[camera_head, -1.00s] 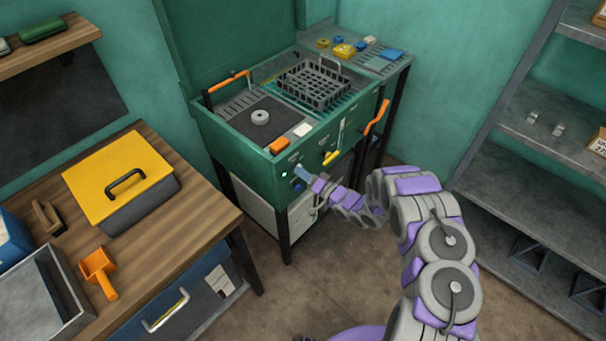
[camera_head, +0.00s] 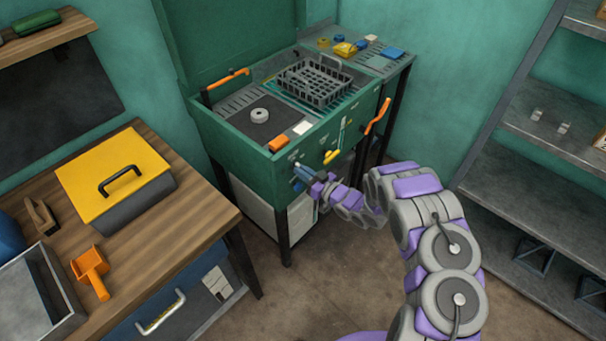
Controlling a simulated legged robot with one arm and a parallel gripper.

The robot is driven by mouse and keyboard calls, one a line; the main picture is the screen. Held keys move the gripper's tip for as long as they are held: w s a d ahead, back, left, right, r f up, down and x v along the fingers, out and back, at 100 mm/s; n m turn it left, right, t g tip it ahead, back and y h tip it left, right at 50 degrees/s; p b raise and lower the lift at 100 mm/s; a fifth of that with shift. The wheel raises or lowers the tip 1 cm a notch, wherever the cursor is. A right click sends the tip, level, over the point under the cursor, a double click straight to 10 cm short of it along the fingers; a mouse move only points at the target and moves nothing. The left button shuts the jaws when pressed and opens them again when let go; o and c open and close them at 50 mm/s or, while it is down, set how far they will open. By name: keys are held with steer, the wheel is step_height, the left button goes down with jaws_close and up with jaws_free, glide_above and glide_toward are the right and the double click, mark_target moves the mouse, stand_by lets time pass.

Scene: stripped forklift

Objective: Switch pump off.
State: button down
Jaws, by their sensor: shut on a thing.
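The green washing machine (camera_head: 262,187) stands in the corner, with controls on its front panel. My gripper (camera_head: 304,174) is at the left part of that panel, in front of the small blue knob (camera_head: 298,186). It is shut on the knob, which it partly covers. I cannot make out the knob's angle. A yellow handle (camera_head: 332,156) sits on the panel to the right of my gripper. No lit green lamp shows on the panel.
An orange lever (camera_head: 378,117) sticks out at the machine's right side. A wooden bench (camera_head: 196,219) stands at the left and metal shelves (camera_head: 500,190) at the right.

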steer(key=shift+f+n, duration=0.2)
steer(key=shift+n, duration=0.5)
steer(key=c, duration=1.5)
jaws_free()
steer(key=shift+w+f, duration=0.1)
steer(key=o, duration=0.3)
steer(key=p+v, duration=0.2)
steer(key=v, duration=1.5)
steer(key=shift+d, duration=0.2)
